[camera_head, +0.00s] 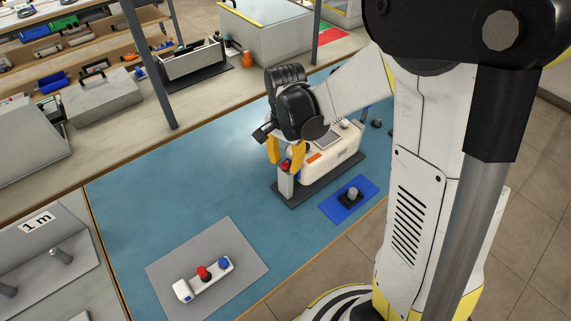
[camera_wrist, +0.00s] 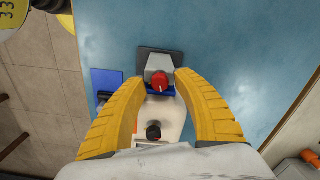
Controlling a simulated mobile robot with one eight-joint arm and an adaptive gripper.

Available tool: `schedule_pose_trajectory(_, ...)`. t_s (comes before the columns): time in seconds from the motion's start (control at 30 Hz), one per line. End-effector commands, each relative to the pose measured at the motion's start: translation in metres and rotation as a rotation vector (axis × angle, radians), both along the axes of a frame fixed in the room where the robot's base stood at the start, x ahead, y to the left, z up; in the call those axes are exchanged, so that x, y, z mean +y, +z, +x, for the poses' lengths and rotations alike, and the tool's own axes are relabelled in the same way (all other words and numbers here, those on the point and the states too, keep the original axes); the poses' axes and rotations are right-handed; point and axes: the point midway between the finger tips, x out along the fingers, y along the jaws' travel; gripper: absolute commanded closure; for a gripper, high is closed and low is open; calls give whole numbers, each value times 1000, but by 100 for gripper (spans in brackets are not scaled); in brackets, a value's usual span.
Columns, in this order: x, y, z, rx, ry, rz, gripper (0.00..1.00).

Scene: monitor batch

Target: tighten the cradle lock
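A red knob (camera_head: 285,165), apparently the cradle lock, sits on top of a light grey post (camera_head: 286,185) at the near end of a dark cradle base (camera_head: 293,199). A cream monitor (camera_head: 332,152) with an orange label stands on that base behind the post. My gripper (camera_head: 285,158) points down over the knob with its two yellow fingers apart. In the wrist view the red knob (camera_wrist: 160,80) lies between the fingertips, nearer the right one, with gaps visible. The monitor's lower parts are partly hidden by my gripper in the wrist view.
A blue mat (camera_head: 332,210) with a dark-based grey peg (camera_head: 352,194) lies right of the cradle. A grey mat (camera_head: 169,258) at the front left holds a white unit (camera_head: 184,290) with red and blue knobs. The blue tabletop (camera_head: 165,200) between is clear. A grey upright (camera_head: 150,70) stands behind.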

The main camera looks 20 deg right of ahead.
Motion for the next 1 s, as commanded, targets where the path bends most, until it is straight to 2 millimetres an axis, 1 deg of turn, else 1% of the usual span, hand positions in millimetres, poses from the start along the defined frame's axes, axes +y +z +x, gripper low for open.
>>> schedule_pose_trajectory(0.03, 0, 7, 0, 0, 0, 0, 64)
schedule_pose_trajectory(0.2, 0, 19, 0, 0, 0, 0, 64)
schedule_pose_trajectory(0.5, 0, 18, 0, 0, 0, 0, 64)
schedule_pose_trajectory(0.67, 0, 13, 0, 0, 0, 0, 64)
schedule_pose_trajectory(0.9, 0, -4, 0, 0, 0, 0, 64)
schedule_pose_trajectory(1.0, 0, -7, 0, 0, 0, 0, 64)
